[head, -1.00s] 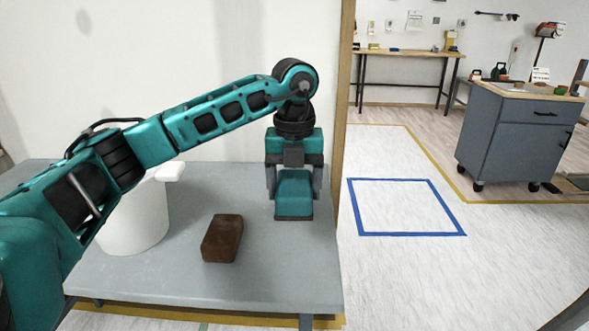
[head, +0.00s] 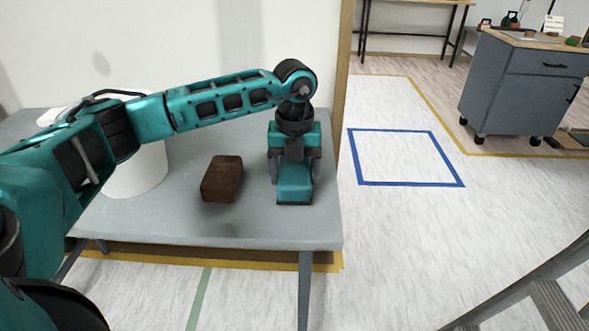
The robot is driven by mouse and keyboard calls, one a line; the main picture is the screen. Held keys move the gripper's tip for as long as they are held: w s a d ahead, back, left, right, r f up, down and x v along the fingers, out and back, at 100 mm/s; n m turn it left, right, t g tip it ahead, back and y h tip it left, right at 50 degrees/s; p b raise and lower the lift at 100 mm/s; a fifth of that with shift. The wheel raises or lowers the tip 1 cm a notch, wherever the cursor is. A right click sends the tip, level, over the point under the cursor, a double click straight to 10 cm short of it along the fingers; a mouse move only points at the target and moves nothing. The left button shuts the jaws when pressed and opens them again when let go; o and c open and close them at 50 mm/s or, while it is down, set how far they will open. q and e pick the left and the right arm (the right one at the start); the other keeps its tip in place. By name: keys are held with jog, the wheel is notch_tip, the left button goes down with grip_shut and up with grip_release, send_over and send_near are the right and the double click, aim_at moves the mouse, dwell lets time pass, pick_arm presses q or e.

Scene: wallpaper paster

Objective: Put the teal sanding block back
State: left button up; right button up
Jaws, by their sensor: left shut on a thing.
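My left gripper (head: 295,178) points down over the right end of the grey table (head: 180,222). It is shut on the teal sanding block (head: 295,184), which has a dark underside. The fingers stand on either side of the block. I cannot tell whether the block touches the tabletop or hangs just above it. A brown block (head: 222,179) lies on the table to the left of the teal one, apart from it. My right gripper is out of view.
A white cylindrical container (head: 142,172) stands on the table, partly behind my left arm. A wall edge rises behind the table's right end. Blue tape (head: 408,184) marks a floor square to the right. A grey wheeled cabinet (head: 520,92) stands farther off. The tabletop's front is clear.

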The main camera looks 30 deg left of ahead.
aim_at(290, 169)
pick_arm(q)
jog(key=shift+f, duration=0.2)
jog(key=o, duration=1.1)
jog(key=shift+r+b, duration=0.15)
jog(key=shift+b, duration=0.15)
jog(key=r+p, duration=0.1)
jog(key=r, duration=0.3)
jog(key=r+p, duration=0.1)
jog(key=r, duration=0.3)
jog(key=r+p, duration=0.1)
jog(key=r, duration=0.3)
jog(key=shift+s+a+r, duration=0.25)
jog(key=shift+a+r, duration=0.1)
jog(key=shift+r, duration=0.05)
